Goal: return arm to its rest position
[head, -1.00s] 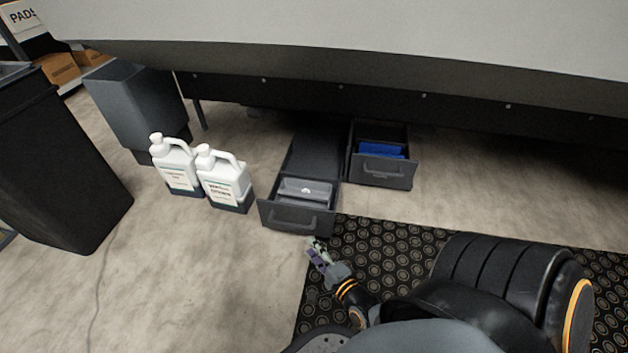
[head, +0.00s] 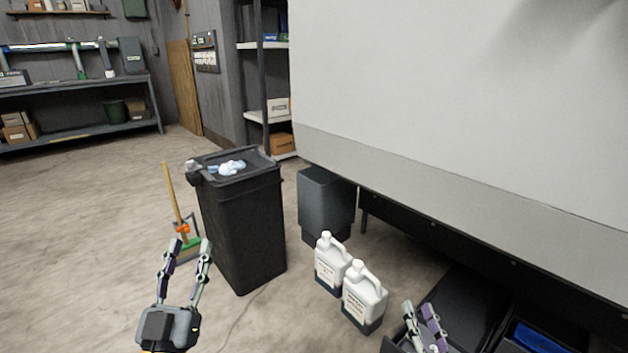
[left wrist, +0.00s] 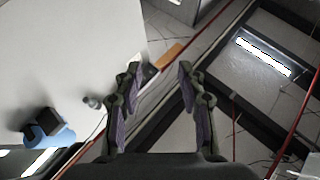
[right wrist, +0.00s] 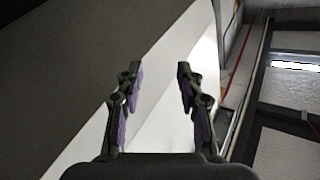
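My left gripper (head: 190,243) points upward in front of the black bin in the head view. Its fingers are apart and nothing is between them, as its own wrist view (left wrist: 158,72) also shows. My right gripper (head: 419,307) is at the lower right of the head view, overlapping the open drawer (head: 394,346) in the picture. Its fingers are apart and empty in the right wrist view (right wrist: 160,70). Both wrist views look up past the fingers to ceiling beams and lights.
A black bin (head: 243,225) with crumpled pale stuff on top stands at centre left. Two white jugs (head: 331,262) (head: 364,296) stand on the floor left of the right gripper. A blue item (head: 538,338) lies in another drawer. A large white booth panel (head: 460,110) overhangs the right. Floor at left is open.

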